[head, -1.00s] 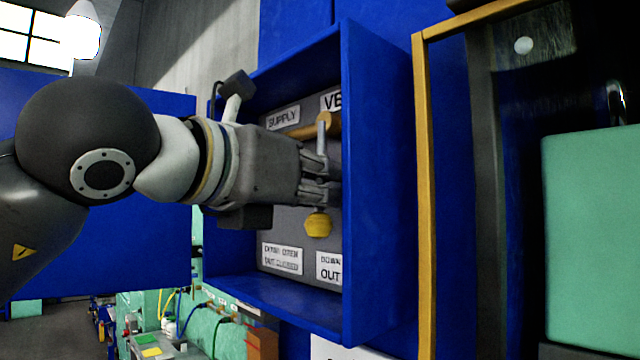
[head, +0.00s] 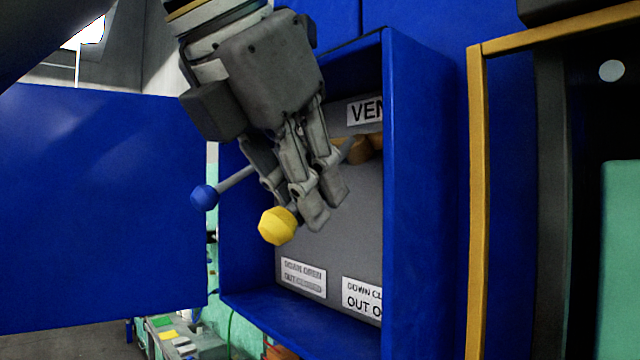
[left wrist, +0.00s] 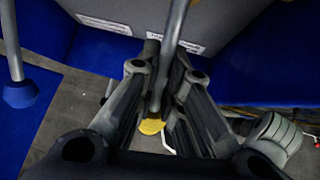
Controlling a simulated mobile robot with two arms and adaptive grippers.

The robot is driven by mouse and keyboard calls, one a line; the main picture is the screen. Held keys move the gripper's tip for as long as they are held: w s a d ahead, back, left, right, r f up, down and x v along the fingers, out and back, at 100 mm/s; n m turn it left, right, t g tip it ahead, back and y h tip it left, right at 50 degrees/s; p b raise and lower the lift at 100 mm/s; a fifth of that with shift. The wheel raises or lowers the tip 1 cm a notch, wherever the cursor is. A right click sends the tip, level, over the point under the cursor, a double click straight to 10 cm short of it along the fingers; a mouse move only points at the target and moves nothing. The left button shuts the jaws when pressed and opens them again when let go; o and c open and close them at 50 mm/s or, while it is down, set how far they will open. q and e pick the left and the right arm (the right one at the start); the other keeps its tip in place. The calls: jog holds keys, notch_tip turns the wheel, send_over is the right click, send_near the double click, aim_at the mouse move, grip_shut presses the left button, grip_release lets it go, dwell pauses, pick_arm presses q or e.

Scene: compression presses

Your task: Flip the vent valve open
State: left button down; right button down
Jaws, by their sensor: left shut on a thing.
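The vent valve has a grey lever (left wrist: 172,50) with a yellow knob (head: 278,226), which also shows in the left wrist view (left wrist: 151,126). The lever points outward from the panel, toward the camera. My left gripper (head: 318,205) comes from above, with its fingers shut on the lever just behind the knob; it also shows in the left wrist view (left wrist: 165,95). The fingers hide most of the lever in the head view. The brass valve body (head: 366,150) is partly hidden. A label starting "VEN" (head: 365,112) is above it. My right gripper is not in view.
A second lever with a blue knob (head: 204,197) sticks out at the left, also in the left wrist view (left wrist: 20,94). The blue box wall (head: 425,200) stands close right of the gripper. An open blue door (head: 100,210) is at left.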

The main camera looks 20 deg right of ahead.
pick_arm(q)
jog(key=shift+s+a+r+g+y, duration=0.1)
jog(key=shift+a+r+g+y, duration=0.25)
jog(key=shift+r+y, duration=0.35)
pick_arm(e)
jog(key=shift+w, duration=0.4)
pick_arm(q)
jog(key=shift+y, duration=0.4)
jog(key=c, duration=1.5)
grip_release()
jog(key=shift+c, duration=0.2)
jog(key=v, duration=0.7)
jog(key=shift+r, duration=0.15)
jog(key=shift+a, duration=0.1)
